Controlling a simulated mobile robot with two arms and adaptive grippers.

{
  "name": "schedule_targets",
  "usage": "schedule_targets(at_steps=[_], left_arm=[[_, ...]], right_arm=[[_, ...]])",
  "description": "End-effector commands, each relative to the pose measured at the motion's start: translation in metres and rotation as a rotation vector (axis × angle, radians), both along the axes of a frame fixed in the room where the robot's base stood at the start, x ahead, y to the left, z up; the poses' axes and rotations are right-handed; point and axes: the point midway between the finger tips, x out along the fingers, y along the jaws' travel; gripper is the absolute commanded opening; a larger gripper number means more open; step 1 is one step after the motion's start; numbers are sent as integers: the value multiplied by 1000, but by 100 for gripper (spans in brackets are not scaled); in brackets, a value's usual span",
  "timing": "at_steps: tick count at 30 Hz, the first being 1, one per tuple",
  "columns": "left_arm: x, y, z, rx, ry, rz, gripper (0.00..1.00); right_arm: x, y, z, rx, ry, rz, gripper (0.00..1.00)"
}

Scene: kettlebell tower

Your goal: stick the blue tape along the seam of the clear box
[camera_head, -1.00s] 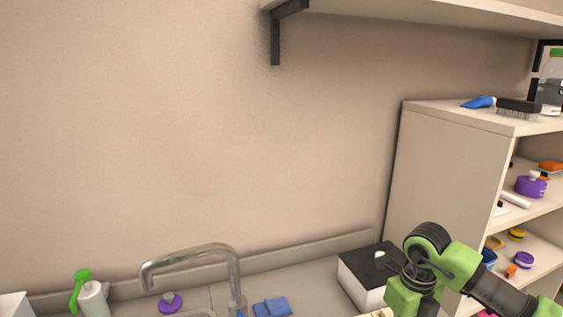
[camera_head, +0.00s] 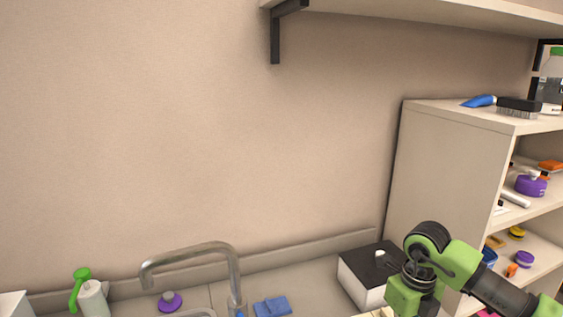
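I see no roll of blue tape and no clear box with a seam that I can make out. A clear container with a green lid (camera_head: 551,80) stands at the far right, on top of the shelf unit, partly cut off by the frame edge. My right arm, green and black, comes in from the lower right. Its end runs out of the bottom of the picture, so the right gripper's fingers are hidden. My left gripper is not in the picture.
A sink faucet (camera_head: 190,251), blue cloth (camera_head: 271,307), purple stopper (camera_head: 170,302) and green-topped bottle (camera_head: 92,297) are on the counter. A black-topped white box (camera_head: 358,285) is beside my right arm. The shelf unit (camera_head: 445,175) stands right; a wall shelf (camera_head: 440,12) hangs above.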

Motion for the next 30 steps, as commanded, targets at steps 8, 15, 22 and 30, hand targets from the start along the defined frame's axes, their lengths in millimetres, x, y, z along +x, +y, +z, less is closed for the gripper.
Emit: schedule_targets(at_steps=[8, 15, 22, 30], left_arm=[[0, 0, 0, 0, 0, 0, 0], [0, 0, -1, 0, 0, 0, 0], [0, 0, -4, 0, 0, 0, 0], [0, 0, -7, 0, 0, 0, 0]], right_arm=[[0, 0, 0, 0, 0, 0, 0], [0, 0, -1, 0, 0, 0, 0], [0, 0, -5, 0, 0, 0, 0], [0, 0, -9, 0, 0, 0, 0]])
